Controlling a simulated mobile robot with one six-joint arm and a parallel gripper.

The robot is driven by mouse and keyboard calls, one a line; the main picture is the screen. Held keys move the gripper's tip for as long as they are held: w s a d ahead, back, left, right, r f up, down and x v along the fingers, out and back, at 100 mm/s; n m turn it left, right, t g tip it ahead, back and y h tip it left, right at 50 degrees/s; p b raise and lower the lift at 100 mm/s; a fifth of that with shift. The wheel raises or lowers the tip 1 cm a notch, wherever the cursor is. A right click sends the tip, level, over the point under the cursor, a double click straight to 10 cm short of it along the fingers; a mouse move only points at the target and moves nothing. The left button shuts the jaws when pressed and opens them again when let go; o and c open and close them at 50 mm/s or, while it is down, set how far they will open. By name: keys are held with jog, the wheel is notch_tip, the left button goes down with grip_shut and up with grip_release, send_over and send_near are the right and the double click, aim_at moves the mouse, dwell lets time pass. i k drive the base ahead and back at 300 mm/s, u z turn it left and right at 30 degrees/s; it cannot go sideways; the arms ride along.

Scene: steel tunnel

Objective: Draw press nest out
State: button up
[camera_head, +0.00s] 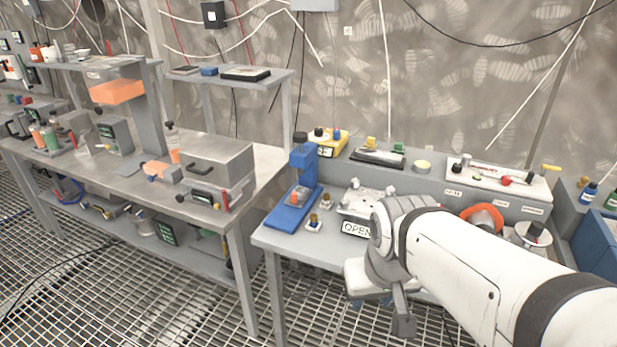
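A small blue press (310,168) stands at the left end of the grey workbench (277,241). A small nest (299,197) with a reddish piece in it sits low at the press, over its blue base. I cannot tell how far out the nest is. My white arm reaches in from the lower right. My gripper (385,298) points downward at the bench's front edge, to the right of the press and apart from it. One dark finger shows. The gap between the fingers is hidden, and I see nothing held.
A fixture with an "OPEN" sign (356,229) stands between press and gripper, partly behind my arm. Two small brass-topped pieces (314,223) are beside the press. A yellow box (328,145) stands behind. Another bench (262,158) with a grey box (218,165) is left.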

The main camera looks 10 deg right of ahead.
aim_at(298, 198)
jog(key=z, duration=0.1)
jog(key=k, duration=0.45)
jog(key=u, duration=0.3)
jog(key=i, duration=1.65)
jog(key=z, duration=0.55)
